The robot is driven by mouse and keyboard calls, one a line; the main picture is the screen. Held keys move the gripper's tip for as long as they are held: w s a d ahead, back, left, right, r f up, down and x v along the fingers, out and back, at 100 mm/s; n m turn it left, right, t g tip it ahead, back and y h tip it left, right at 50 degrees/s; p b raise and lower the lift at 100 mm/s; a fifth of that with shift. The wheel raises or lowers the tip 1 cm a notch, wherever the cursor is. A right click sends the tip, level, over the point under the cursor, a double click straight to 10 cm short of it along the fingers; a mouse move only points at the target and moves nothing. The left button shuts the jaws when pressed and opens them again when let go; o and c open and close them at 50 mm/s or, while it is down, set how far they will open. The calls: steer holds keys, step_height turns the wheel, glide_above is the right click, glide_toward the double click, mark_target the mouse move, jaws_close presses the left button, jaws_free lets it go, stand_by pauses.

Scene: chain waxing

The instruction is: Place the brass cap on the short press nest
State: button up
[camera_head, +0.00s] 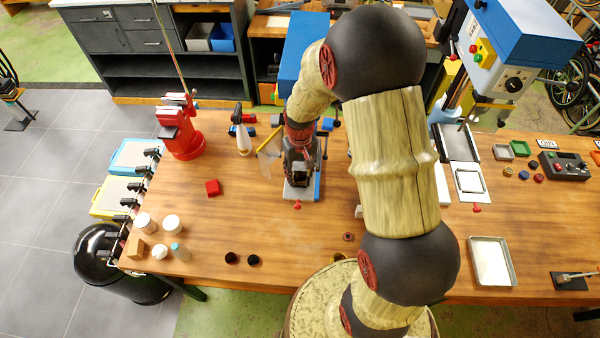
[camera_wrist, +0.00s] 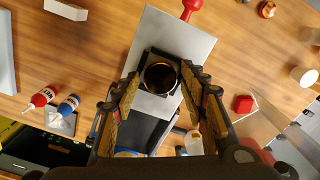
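My gripper (camera_head: 299,172) reaches down over the small press on the left half of the bench. In the wrist view, the two fingers of my gripper (camera_wrist: 160,80) stand apart, one on each side of a round brass cap (camera_wrist: 160,77) with a dark hollow middle. The cap appears to sit at a dark square nest (camera_wrist: 147,56) on a grey plate (camera_wrist: 190,40). A narrow gap seems to separate the fingers from the cap; exact contact is hard to tell. In the head view, my gripper hides the cap.
A red knob (camera_head: 297,205) projects at the plate's front. Red (camera_wrist: 43,97) and blue bottles (camera_wrist: 68,104) lie beside the press. A red block (camera_head: 212,187) is left, with a red stand (camera_head: 181,137) behind. A blue-topped press (camera_head: 525,40) stands right. The front middle bench is mostly clear.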

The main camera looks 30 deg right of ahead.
steer(key=shift+o, duration=0.6)
steer(key=shift+r, duration=0.1)
steer(key=shift+r+p, duration=0.25)
steer(key=shift+p, duration=0.05)
step_height(320, 180, up, 12)
steer(key=b, duration=0.2)
step_height(320, 180, up, 10)
steer(key=t, duration=0.2)
glide_above(300, 176)
steer(key=s+a, duration=0.5)
steer(key=s, duration=0.1)
steer(key=s+a+r+t, duration=0.1)
steer(key=s+a+r, duration=0.1)
steer(key=s, duration=0.4)
steer(key=s+a+r+n+t, duration=0.1)
steer(key=s+a+r+t, duration=0.1)
steer(key=s+r, duration=0.2)
steer(key=s, duration=0.2)
steer(key=shift+s+a+n+t, duration=0.3)
steer(key=shift+a, duration=0.05)
steer(key=shift+r, duration=0.1)
